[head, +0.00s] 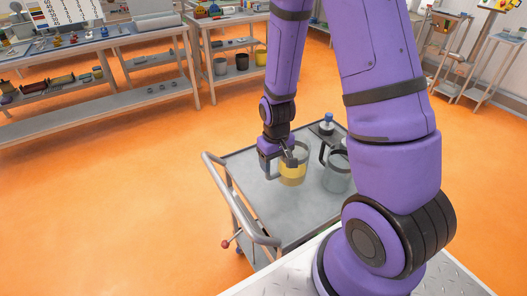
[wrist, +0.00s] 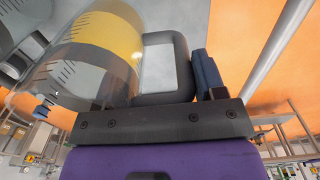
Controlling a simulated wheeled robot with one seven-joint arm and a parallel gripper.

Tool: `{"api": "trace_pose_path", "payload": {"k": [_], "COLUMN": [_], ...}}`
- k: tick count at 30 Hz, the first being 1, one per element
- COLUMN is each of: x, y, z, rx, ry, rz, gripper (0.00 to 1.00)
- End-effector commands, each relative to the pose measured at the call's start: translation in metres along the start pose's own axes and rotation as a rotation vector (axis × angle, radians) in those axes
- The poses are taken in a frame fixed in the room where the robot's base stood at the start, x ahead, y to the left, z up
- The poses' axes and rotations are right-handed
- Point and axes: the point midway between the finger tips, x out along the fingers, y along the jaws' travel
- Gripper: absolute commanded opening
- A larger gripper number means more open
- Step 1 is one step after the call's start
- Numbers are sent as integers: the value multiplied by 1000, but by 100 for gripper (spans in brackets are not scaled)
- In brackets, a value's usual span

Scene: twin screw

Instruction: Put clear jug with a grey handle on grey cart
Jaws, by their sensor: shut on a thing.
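The clear jug with a grey handle (head: 292,172) has measuring marks and yellow contents. It is over the top of the grey cart (head: 262,205); I cannot tell whether its base touches the surface. My gripper (head: 288,157) is shut on the jug at its handle side. In the wrist view the jug (wrist: 98,50) lies across the upper left, and its grey handle (wrist: 168,98) is by my gripper's finger (wrist: 208,75). My arm partly covers the jug's rim in the head view.
A second clear jug (head: 337,178) with a dark handle stands right of the held jug on the cart. A blue-capped bottle (head: 327,124) stands behind. The cart's push handle (head: 228,185) rises at the left. The cart's front left surface is bare.

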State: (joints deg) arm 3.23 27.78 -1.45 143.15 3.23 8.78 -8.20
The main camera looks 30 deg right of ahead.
Motion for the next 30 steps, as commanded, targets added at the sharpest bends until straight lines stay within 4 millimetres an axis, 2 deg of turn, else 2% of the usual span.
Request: {"api": "trace_pose_path", "payload": {"k": [6,15,19,26,30], "x": [5,11,13,14,32], "y": [-5,-11,-12,-14,-14], "z": [-51,-112,-127,-139,-139], "rx": [-2,0,0,0,1], "ry": [2,1,1,0,-4], "rz": [0,0,0,0,0], "gripper": [0,0,0,0,0]}}
